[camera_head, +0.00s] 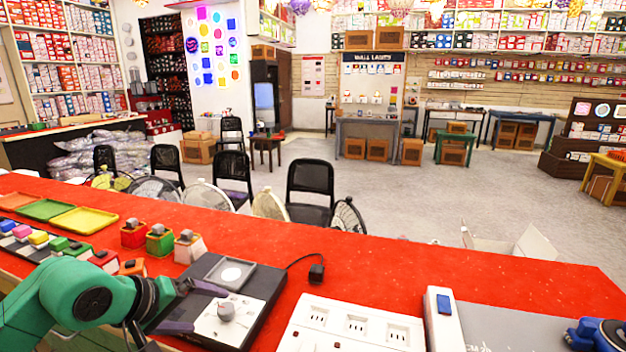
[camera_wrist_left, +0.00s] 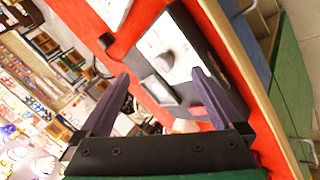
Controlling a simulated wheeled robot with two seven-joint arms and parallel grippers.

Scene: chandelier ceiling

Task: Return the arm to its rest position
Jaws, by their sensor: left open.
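My left arm is green and comes in from the lower left of the head view. Its left gripper (camera_head: 208,308) is open, with its dark fingers apart beside a dark device (camera_head: 262,300) that has a white panel and a grey knob (camera_head: 226,312). The wrist view also shows the open left gripper (camera_wrist_left: 161,75) with nothing held between the fingers; the device's knob (camera_wrist_left: 167,58) shows beyond them. A blue and black part at the lower right edge of the head view looks like my right arm; its gripper is not seen.
The red counter (camera_head: 420,275) holds a white socket panel (camera_head: 350,325), a black plug (camera_head: 316,272) and a grey box with a blue switch (camera_head: 444,304). Red, green and white knob blocks (camera_head: 160,240) and coloured trays (camera_head: 84,220) stand left. The counter's right middle is clear.

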